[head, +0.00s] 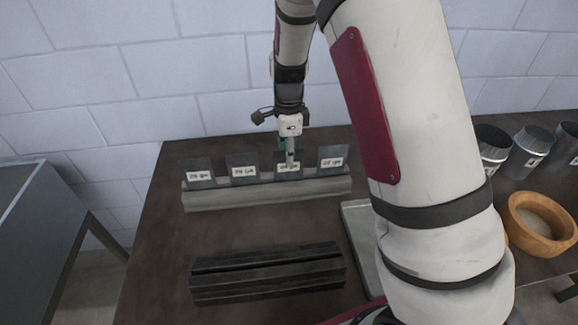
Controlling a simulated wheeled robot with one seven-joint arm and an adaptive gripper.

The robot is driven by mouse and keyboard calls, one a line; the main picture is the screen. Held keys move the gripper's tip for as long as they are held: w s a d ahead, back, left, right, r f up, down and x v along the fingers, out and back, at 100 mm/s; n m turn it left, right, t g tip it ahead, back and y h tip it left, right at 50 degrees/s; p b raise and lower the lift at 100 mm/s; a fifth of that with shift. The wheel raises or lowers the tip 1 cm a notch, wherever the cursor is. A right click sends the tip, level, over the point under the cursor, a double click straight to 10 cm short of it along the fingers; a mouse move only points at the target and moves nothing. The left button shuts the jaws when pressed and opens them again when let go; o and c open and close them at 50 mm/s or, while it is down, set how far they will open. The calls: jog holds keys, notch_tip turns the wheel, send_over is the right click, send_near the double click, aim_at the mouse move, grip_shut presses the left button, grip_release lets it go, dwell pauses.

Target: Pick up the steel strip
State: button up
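Several dark grey steel strips with white labels stand upright in a row in a long grey slotted holder (265,194) at the back of the dark table. From left to right they are a first strip (195,165), a second strip (242,160), a third strip (279,158) and a fourth strip (332,152). The label print is too small to read surely. My gripper (290,160) points down at the third strip, and its fingers overlap the strip and its label. I see the fingers nearly edge-on, so I cannot tell whether they grip the strip.
A black grooved block (267,275) lies at the table front. A grey tray (352,235) is partly hidden behind my arm. Labelled metal cylinders (528,150) and a round wooden bowl (517,228) stand at right. A white brick wall (120,75) rises behind.

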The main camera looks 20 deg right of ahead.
aim_at(282, 173)
jog(key=shift+s+a+f+p, duration=0.1)
jog(key=shift+s+f+p, duration=0.05)
jog(key=shift+f, duration=0.85)
jog(key=shift+s+f+p, duration=0.1)
jog(key=shift+f+p, duration=0.05)
jog(key=shift+f, duration=0.85)
jog(key=shift+f, duration=0.2)
grip_shut()
